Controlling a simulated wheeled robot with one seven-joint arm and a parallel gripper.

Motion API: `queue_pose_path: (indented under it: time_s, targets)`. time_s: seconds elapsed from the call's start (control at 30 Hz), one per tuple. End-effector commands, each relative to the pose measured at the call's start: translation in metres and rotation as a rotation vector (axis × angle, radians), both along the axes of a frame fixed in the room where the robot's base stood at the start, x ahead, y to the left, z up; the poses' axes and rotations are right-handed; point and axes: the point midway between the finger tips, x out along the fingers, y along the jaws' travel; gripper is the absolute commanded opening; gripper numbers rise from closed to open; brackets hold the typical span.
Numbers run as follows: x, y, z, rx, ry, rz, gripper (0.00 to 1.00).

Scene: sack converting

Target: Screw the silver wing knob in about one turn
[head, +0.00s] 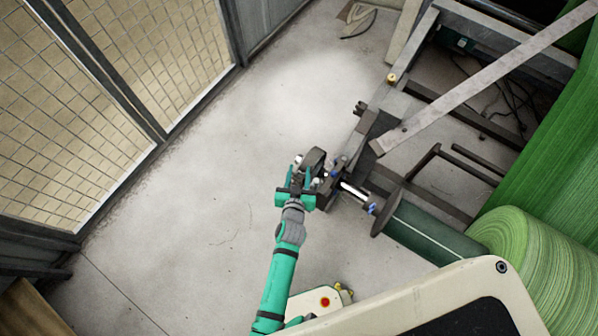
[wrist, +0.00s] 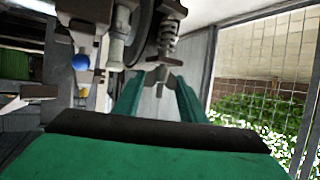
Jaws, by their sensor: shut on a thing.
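My gripper (head: 297,180) is at the near end of the machine's frame, beside a dark wheel (head: 314,158). In the wrist view its two green fingers (wrist: 158,88) reach up and close in from both sides on the silver wing knob (wrist: 160,71). The knob sits below a coil spring (wrist: 169,38) on a threaded rod. The fingers and the dark gripper body hide part of the knob. In the head view I cannot make out the knob clearly at the gripper.
The dark wheel's rim (wrist: 146,30) stands close left of the spring. A blue ball-ended part (wrist: 80,62) hangs further left. A green roll (head: 525,255) and a steel bar (head: 480,85) are to the right. Mesh fencing (head: 90,110) stands left, with bare floor between.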

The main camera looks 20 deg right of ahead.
Motion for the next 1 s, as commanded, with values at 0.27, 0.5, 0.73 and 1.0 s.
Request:
queue_pose_path:
  time_s: [0.27, 0.5, 0.73, 1.0]
  targets:
    - [-0.001, -0.0005, -0.002, 0.004, 0.004, -0.116, 0.15]
    - [-0.001, -0.0003, -0.0019, 0.006, 0.003, -0.214, 0.15]
    - [-0.0009, 0.0002, -0.0025, 0.007, 0.005, -0.307, 0.15]
    - [-0.0007, 0.0006, -0.003, 0.009, 0.005, -0.422, 0.15]
